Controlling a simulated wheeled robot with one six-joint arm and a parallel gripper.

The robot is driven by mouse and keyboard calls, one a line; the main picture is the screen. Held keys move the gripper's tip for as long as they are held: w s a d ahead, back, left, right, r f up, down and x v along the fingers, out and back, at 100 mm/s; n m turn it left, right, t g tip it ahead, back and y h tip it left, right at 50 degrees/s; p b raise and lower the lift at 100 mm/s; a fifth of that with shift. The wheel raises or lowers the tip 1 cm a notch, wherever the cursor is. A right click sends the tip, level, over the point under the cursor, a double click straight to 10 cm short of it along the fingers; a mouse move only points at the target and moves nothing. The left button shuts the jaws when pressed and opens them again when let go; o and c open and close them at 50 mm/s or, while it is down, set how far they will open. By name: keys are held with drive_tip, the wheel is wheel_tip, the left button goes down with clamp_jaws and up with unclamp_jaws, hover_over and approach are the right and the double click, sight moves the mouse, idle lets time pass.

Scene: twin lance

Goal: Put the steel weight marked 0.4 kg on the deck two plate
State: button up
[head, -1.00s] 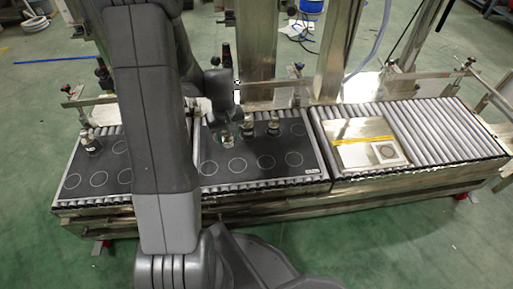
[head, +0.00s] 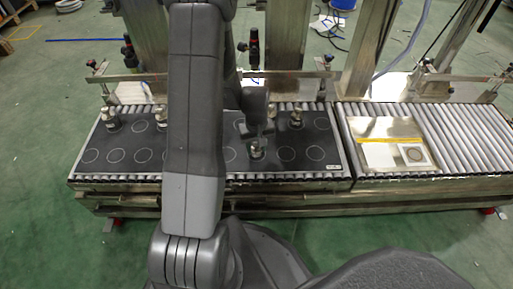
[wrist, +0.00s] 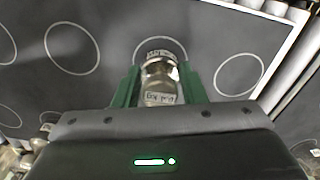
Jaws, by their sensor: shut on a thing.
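My gripper (head: 258,138) is over the right part of the black mat (head: 318,166). It is shut on a small steel weight (head: 257,151). In the wrist view the weight (wrist: 158,84) sits between the green fingers, with a pale label that is upside down and seems to read 0.4 kg. A printed ring shows just beyond it. I cannot tell whether its base touches the mat. A flat steel plate (head: 385,128) with a yellow strip lies on the rollers at the right. It bears a white square pad with a ring (head: 414,155). I see no readable deck marking.
Another weight (head: 296,119) stands behind and right of my gripper. Further weights stand on the left of the mat, one at its far left (head: 111,121). Bare rollers (head: 470,135) lie right of the plate. A metal rail and posts stand behind the conveyor. My arm hides the mat's middle.

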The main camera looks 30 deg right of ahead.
drive_tip(key=shift+r, duration=0.1)
drive_tip(key=o, duration=1.3)
drive_tip(key=shift+f, duration=0.2)
drive_tip(key=shift+c, duration=0.2)
drive_tip(key=shift+r, duration=0.15)
wheel_tip(320, 180, up, 12)
drive_tip(key=p, duration=0.4)
drive_tip(key=shift+f+b, duration=1.3)
drive_tip(key=shift+f, duration=3)
